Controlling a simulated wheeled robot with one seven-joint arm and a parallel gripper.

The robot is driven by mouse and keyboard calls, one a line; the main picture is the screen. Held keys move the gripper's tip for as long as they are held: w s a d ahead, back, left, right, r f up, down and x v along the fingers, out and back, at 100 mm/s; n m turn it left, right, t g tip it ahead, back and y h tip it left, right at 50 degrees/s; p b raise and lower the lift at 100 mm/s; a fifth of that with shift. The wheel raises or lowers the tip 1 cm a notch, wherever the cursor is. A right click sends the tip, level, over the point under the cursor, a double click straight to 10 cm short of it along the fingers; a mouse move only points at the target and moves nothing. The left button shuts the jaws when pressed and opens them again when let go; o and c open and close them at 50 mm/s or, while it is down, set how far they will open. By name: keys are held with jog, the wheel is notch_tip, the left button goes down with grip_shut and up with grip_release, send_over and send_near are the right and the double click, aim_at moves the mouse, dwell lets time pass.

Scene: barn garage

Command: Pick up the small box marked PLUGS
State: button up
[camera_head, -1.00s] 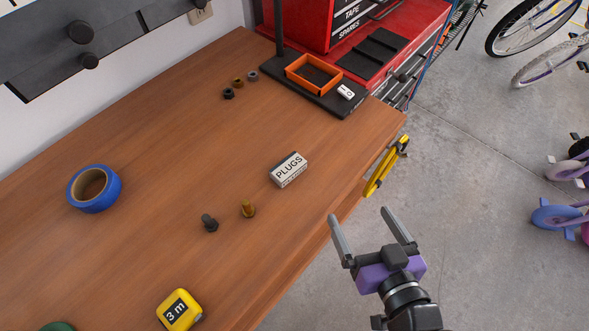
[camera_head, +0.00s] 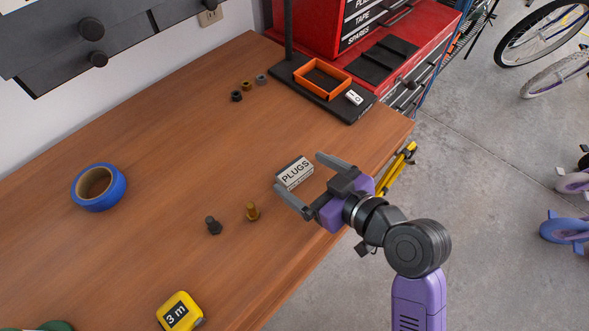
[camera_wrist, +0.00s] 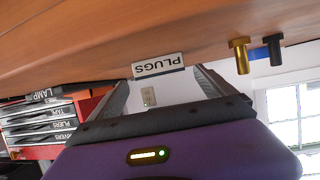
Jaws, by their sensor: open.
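The small white box marked PLUGS (camera_head: 295,172) lies on the wooden workbench (camera_head: 150,240) near its right edge, with a dark side showing. My gripper (camera_head: 298,172) is open, and its fingers reach toward the box from the right, one finger on either side of it in the picture. Whether they touch it cannot be told. In the wrist view the box (camera_wrist: 158,66) shows upside down beyond and between the two fingers (camera_wrist: 160,80). Nothing is held.
A brass bolt (camera_head: 252,212) and a dark bolt (camera_head: 213,225) stand left of the near finger. Blue tape (camera_head: 98,187) and a yellow tape measure (camera_head: 179,311) lie farther off. An orange tray (camera_head: 322,79) is at the back. A yellow tool (camera_head: 398,170) hangs at the bench edge.

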aim_at(296, 172)
jog(key=shift+x, duration=1.85)
jog(key=shift+s+f, duration=0.1)
jog(key=c, duration=1.5)
